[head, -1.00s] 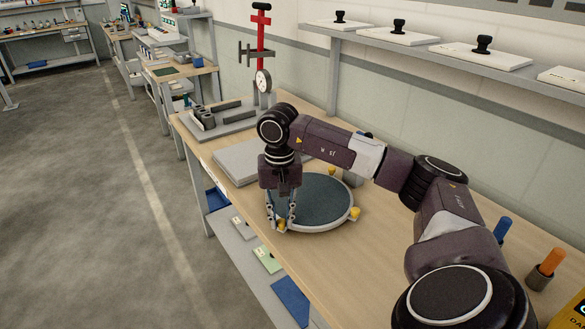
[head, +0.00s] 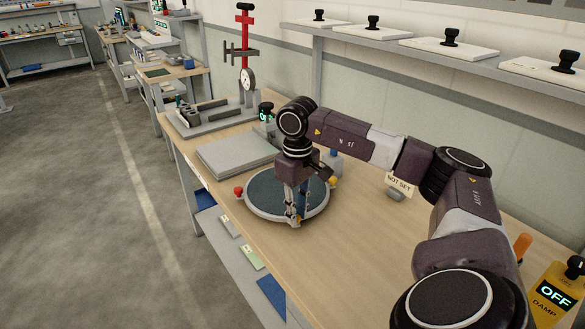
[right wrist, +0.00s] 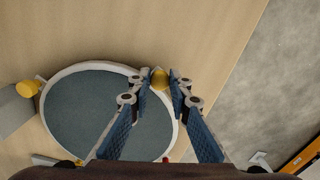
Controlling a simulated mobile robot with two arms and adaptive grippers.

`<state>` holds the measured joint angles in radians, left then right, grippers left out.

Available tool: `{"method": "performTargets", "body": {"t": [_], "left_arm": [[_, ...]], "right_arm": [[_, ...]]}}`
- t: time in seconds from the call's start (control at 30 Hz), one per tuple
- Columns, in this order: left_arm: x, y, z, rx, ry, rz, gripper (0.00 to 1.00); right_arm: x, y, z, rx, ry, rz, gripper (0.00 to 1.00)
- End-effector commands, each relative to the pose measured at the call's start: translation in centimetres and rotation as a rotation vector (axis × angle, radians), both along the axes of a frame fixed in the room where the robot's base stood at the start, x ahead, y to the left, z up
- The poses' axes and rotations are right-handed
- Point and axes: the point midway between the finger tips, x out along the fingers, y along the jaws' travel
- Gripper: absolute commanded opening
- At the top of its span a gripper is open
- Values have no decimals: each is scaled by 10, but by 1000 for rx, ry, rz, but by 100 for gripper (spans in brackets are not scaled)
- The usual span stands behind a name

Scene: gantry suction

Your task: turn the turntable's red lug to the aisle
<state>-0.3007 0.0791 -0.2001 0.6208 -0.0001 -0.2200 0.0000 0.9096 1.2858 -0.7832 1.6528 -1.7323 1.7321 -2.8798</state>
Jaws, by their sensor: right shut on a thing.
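The turntable (head: 262,200) is a round plate with a dark blue-grey top and a pale rim, lying on the wooden bench. Its red lug (head: 238,191) sticks out at the rim's left, on the side toward the floor aisle (head: 110,215). A yellow lug (head: 333,181) shows at the rim's right. My right gripper (head: 295,221) is at the near rim, pointing down. In the right wrist view its fingertips are shut around a yellow lug (right wrist: 159,79). Another yellow lug (right wrist: 27,88) shows at the left there. My left gripper is not in view.
A grey slab (head: 235,152) lies just beyond the turntable. A red-posted gauge stand (head: 245,60) is farther back. A "NOT SET" sign (head: 399,184) stands right of the turntable. A yellow "DAMP" box reading OFF (head: 555,293) is at the lower right. The bench front-right of the turntable is clear.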

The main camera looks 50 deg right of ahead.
Motion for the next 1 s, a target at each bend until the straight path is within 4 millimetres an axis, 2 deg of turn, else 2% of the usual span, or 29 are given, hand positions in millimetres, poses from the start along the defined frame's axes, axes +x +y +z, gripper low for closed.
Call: {"method": "performTargets", "body": {"t": [0.13, 0.6, 0.63, 0.77, 1.0], "left_arm": [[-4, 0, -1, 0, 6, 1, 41], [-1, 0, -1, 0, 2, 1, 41], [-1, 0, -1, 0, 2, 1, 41], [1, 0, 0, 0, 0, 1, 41], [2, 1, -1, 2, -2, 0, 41]], "right_arm": [[2, -3, 3, -2, -14, 28, 0], [3, -4, 3, -2, -17, 40, 0], [3, -4, 3, -2, -17, 40, 20], [2, -3, 3, -2, -13, 40, 34], [0, -3, 1, -1, -7, 40, 36]]}}
